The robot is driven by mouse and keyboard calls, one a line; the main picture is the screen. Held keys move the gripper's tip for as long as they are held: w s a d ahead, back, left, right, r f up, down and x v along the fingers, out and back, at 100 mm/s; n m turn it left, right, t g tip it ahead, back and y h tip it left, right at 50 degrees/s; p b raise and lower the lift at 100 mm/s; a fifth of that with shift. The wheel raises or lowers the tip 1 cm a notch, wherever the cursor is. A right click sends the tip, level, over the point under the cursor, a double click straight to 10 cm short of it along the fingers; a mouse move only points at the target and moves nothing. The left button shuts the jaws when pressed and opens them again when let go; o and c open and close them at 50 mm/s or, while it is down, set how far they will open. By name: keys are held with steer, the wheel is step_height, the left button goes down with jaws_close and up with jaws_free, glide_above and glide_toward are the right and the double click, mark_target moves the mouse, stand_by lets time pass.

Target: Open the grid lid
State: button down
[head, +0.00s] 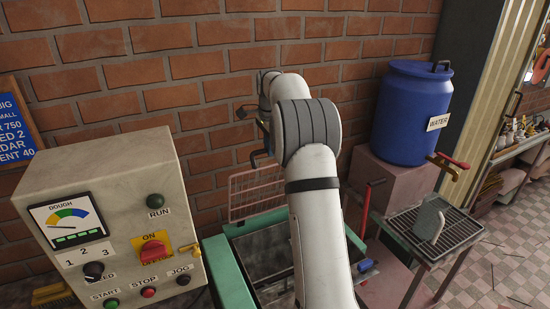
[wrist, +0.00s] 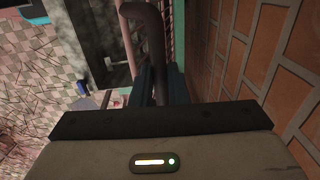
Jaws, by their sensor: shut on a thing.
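The grid lid (head: 255,193) is a pale pinkish wire mesh. In the head view it stands raised, nearly upright, at the back of a green-framed hopper (head: 232,278), near the brick wall. Its mesh also shows edge-on in the wrist view (wrist: 179,35).
A grey control box (head: 110,205) with dial and buttons stands to the left. A blue water barrel (head: 408,112) sits on a block (head: 392,180) to the right. A red-handled crank (head: 367,205) and a grated stand (head: 440,240) are right of my arm. The brick wall is close behind.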

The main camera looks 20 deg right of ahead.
steer(key=shift+w+f, duration=0.2)
steer(key=shift+w, duration=1.55)
steer(key=c, duration=1.7)
jaws_free()
steer(key=shift+w+f, duration=0.1)
steer(key=shift+o, duration=0.6)
steer(key=shift+w+d+f, duration=0.1)
steer(key=shift+w+d, duration=0.05)
steer(key=shift+w, duration=0.15)
steer(key=shift+o, duration=0.9)
steer(key=shift+s+r, duration=0.25)
steer(key=shift+r, duration=0.1)
step_height(320, 180, up, 8)
steer(key=shift+s, duration=0.25)
